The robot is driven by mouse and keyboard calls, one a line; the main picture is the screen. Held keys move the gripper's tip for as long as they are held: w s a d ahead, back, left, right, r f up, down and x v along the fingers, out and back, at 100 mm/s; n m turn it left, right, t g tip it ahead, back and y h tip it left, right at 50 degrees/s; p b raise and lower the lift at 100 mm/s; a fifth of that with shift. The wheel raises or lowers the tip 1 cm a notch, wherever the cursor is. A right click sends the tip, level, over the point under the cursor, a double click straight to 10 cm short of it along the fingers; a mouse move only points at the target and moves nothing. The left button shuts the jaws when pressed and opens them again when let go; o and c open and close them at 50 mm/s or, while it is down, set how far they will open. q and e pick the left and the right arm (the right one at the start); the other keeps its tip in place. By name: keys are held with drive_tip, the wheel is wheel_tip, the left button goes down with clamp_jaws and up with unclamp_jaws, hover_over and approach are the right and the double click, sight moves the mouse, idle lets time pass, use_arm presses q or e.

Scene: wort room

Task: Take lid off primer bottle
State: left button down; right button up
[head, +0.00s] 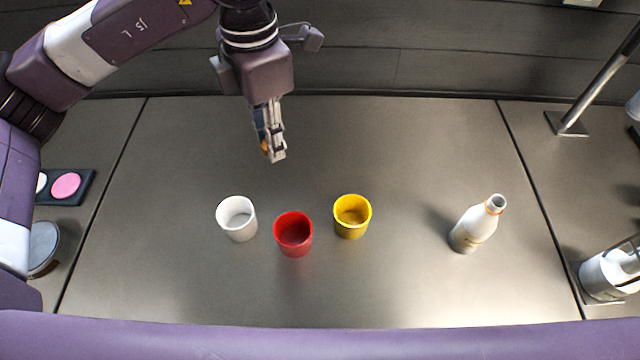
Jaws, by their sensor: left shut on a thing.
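The white primer bottle (469,231) stands on the right part of the grey table. It has an orange ring at its neck, and its grey mouth looks open, with no lid on it. My left gripper (273,153) is above the table, behind the cups and well to the left of the bottle. It points down and is shut on a small orange piece (265,147) that looks like the lid. The fingers hide most of this piece. My right gripper is not in view.
A white cup (238,228), a red cup (294,242) and a yellow cup (352,224) stand at the table's middle. A dark tray with a pink disc (66,186) lies at left. A white container (604,276) and a metal post (597,85) stand at right. Table between yellow cup and bottle is clear.

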use_arm(q)
drive_tip(key=d+r+n, duration=0.1)
drive_tip(key=d+n, duration=0.4)
drive_tip(key=n, duration=0.6)
drive_tip(key=n+p, duration=0.3)
drive_tip(key=n, duration=0.2)
hover_over(320, 210)
wheel_tip(320, 210, down, 15)
drive_tip(key=shift+f, duration=0.1)
wheel_tip(320, 210, down, 3)
drive_tip(key=shift+f+p, duration=0.15)
drive_tip(key=shift+p, duration=0.35)
drive_tip(key=shift+a+f, duration=0.1)
drive_tip(key=shift+f, duration=0.25)
drive_tip(key=shift+f, duration=0.1)
